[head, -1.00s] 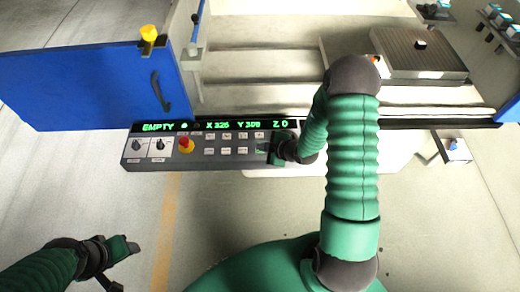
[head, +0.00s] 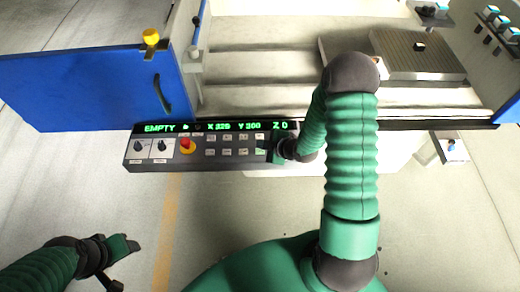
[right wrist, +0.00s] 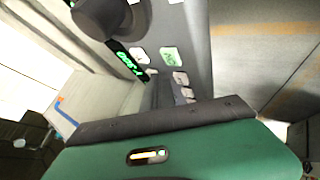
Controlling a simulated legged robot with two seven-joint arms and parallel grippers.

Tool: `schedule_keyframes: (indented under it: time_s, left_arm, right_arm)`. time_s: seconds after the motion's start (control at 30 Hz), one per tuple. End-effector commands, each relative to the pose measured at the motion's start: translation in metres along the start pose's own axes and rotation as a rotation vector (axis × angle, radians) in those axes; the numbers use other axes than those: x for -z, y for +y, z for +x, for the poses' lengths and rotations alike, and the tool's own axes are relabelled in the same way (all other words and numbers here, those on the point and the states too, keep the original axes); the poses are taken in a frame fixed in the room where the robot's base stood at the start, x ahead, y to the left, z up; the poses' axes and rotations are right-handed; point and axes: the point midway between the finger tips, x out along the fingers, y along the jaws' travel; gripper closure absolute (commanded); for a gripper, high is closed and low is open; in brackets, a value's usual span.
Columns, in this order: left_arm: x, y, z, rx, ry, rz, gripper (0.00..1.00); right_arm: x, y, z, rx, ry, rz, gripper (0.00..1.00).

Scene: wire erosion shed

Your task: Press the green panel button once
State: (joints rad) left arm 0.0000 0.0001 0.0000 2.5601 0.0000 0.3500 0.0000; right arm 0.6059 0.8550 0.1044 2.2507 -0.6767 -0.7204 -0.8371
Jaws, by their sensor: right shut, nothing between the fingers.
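The grey control panel (head: 215,163) stands in front of the machine, with a display strip in green characters and rows of small pale buttons. My right gripper (head: 268,152) is shut and empty at the panel's right end. In the head view it covers that corner, so the green button is not clearly visible there. In the right wrist view, a pale button with a green mark (right wrist: 170,57) shows beyond the green gripper body. I cannot tell whether the fingers touch a button. My left gripper (head: 123,265) is open and empty at the lower left, away from the panel.
A blue door (head: 85,90) stands at left. A metal block (head: 415,55) is in the machine bed. The floor in front of the panel is clear.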

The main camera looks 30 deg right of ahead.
Motion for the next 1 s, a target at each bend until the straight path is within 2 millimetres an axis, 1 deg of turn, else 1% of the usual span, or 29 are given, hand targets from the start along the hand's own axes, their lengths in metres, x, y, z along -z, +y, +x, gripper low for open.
schedule_keyframes:
  time_s: [0.03, 0.37, 1.0]
  left_arm:
    - [0.002, 0.0, -0.009, 0.0, 0.0, 0.0, 0.44]
    - [0.008, 0.0, -0.035, 0.0, 0.0, 0.0, 0.44]
    - [0.008, 0.0, -0.034, 0.0, 0.0, 0.0, 0.44]
  right_arm:
    - [0.005, 0.005, -0.007, 0.0, 0.0, -0.001, 1.0]
    - [0.022, 0.022, -0.03, 0.0, 0.001, -0.001, 1.0]
    - [0.022, 0.021, -0.029, 0.0, 0.0, 0.0, 1.0]
